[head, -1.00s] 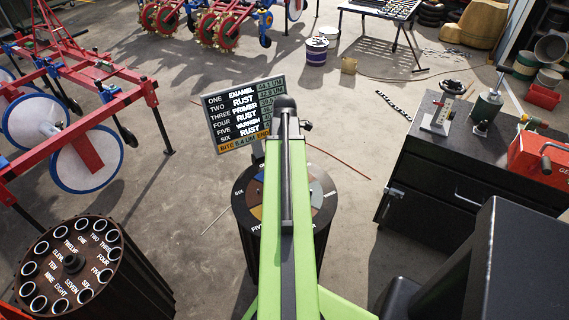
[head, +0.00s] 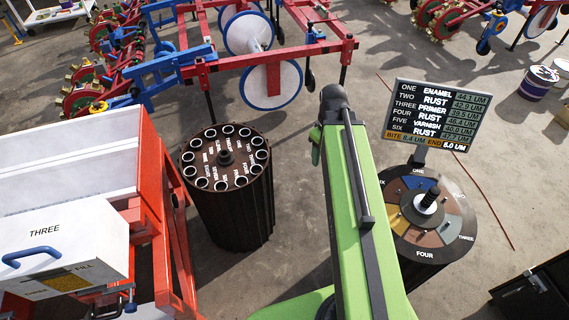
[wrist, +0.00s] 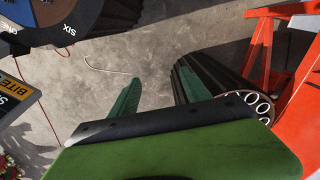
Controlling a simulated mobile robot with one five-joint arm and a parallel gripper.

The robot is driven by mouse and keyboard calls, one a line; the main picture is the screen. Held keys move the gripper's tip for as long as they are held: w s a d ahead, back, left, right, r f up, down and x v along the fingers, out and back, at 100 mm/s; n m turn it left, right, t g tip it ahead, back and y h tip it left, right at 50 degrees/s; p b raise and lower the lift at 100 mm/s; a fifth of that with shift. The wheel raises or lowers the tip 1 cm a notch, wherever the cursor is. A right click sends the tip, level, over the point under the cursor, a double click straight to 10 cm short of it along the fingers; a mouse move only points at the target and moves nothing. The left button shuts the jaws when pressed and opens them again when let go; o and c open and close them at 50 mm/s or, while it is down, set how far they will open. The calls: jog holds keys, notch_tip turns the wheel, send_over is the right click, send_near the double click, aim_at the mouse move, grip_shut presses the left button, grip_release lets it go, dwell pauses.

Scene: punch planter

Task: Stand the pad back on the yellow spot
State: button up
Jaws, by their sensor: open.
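The round dial table (head: 460,205) stands right of my arm in the head view, with coloured wedges and number labels. A yellow-gold wedge (head: 394,221) shows on its left side. A dark knob-like piece (head: 428,198) stands near its centre; I cannot tell if this is the pad. In the wrist view, the dial's edge (wrist: 68,44) shows at the upper left. My gripper (wrist: 158,88) is open, with bare floor between its two green fingers and nothing held. In the head view its fingers are mostly hidden at the far end of my arm.
A dark drum with numbered tubes (head: 258,172) stands left of my arm. A sign board (head: 433,112) stands behind the dial. A white box marked THREE (head: 75,245) sits on orange framing at the left. A red implement (head: 275,52) stands behind.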

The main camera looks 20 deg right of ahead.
jog(key=a+r+m+p, duration=0.1)
jog(key=a+m, duration=0.2)
jog(key=a, duration=1.3)
jog(key=shift+w+a, duration=0.15)
jog(key=shift+w, duration=0.15)
